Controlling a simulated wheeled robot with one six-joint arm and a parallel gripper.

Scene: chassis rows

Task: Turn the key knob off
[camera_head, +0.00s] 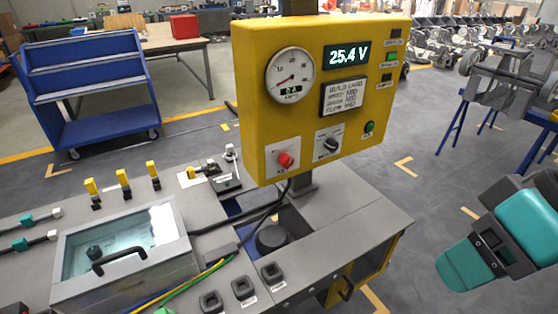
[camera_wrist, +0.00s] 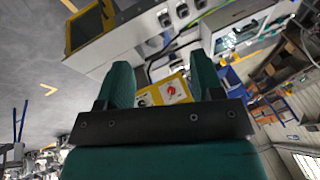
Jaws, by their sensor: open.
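A yellow control panel (camera_head: 263,110) stands upright on a post in the head view. Low on its face are a red knob (camera_head: 286,159) on a white plate and a black knob (camera_head: 331,144) on a second plate. Their labels are too small to read, so I cannot tell which is the key knob. My gripper (camera_head: 463,270) is at the right, well apart from the panel. In the wrist view my gripper (camera_wrist: 163,64) is open and empty; the red knob (camera_wrist: 172,89) shows between its teal fingers, partly framed by the gripper body.
A gauge (camera_head: 290,75), a 25.4 V display (camera_head: 347,54) and a green button (camera_head: 369,127) share the panel. A grey bench (camera_head: 350,220) with a lidded glass box (camera_head: 120,245) and yellow levers (camera_head: 123,178) lies below. Blue trestles (camera_head: 450,130) stand at right. Floor right of the bench is open.

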